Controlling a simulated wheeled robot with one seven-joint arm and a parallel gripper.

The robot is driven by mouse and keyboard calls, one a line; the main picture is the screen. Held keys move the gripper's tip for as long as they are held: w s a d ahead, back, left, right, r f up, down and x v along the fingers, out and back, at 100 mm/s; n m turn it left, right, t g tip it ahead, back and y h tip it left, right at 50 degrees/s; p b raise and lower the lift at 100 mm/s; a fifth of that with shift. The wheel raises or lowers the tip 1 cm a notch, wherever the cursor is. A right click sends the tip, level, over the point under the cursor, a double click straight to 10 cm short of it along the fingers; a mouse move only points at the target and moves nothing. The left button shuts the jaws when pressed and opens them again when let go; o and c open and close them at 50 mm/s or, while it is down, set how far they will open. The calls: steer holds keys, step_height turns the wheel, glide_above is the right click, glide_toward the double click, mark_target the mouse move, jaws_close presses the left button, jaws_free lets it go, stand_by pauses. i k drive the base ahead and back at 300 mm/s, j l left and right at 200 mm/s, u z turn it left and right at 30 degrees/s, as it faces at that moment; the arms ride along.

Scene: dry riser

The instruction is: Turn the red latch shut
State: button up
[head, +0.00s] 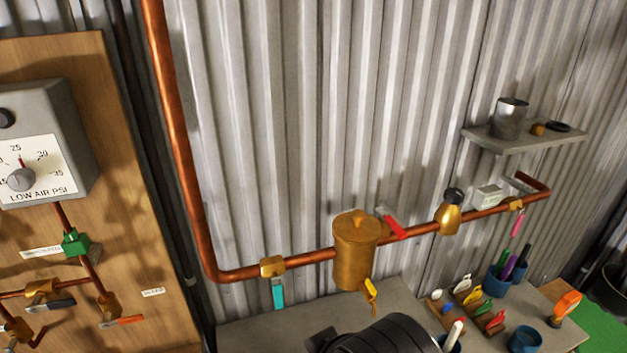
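A red latch (391,223) with a flat lever sits on the horizontal copper pipe (420,228), just right of the brass canister (356,252). Its lever slants from upper left down to lower right, across the pipe's line. I cannot tell from this view whether that is its open or shut position. A black rounded part at the bottom centre is probably my arm. My gripper's fingers do not show, and nothing is seen touching the latch.
A teal lever (278,293) and a pink lever (517,222) hang from the same pipe. A brass bottle-shaped fitting (449,214) stands right of the latch. A grey bench (262,335) lies below, with cups and small tools at right. A gauge board (85,150) is at left.

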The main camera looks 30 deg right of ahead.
mark_target(383, 214)
steer(key=z, duration=1.25)
